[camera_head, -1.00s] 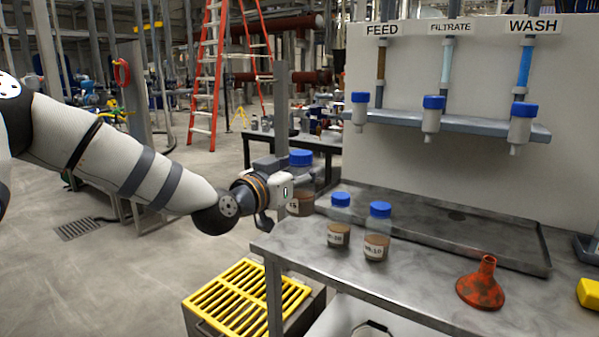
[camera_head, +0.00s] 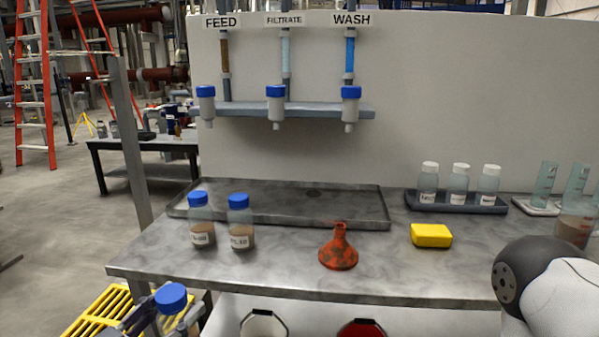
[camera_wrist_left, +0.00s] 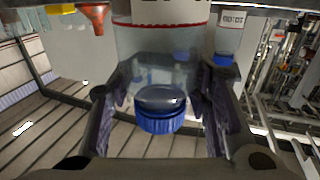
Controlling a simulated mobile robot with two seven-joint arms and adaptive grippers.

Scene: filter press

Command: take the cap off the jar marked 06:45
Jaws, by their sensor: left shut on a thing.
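My left gripper (camera_head: 165,326) is at the lower left of the head view, in front of the bench. It is shut on a clear jar (camera_wrist_left: 160,65) with a blue cap (camera_head: 171,298). In the left wrist view the jar stands between the two fingers, its blue cap (camera_wrist_left: 160,120) on it and towards the camera. The held jar's label is mostly cut off, so I cannot read its time. Two more blue-capped jars, the left one (camera_head: 202,222) and the right one (camera_head: 240,225), stand on the bench with brown contents; their labels are too small to read surely. My right gripper is out of view.
An orange funnel (camera_head: 338,252) and a yellow block (camera_head: 431,236) are on the bench (camera_head: 280,275). Behind lie a shallow metal tray (camera_head: 290,200) and a rack (camera_head: 455,203) of white-capped bottles. A beaker (camera_head: 574,228) stands at right, near my right arm. The front middle is clear.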

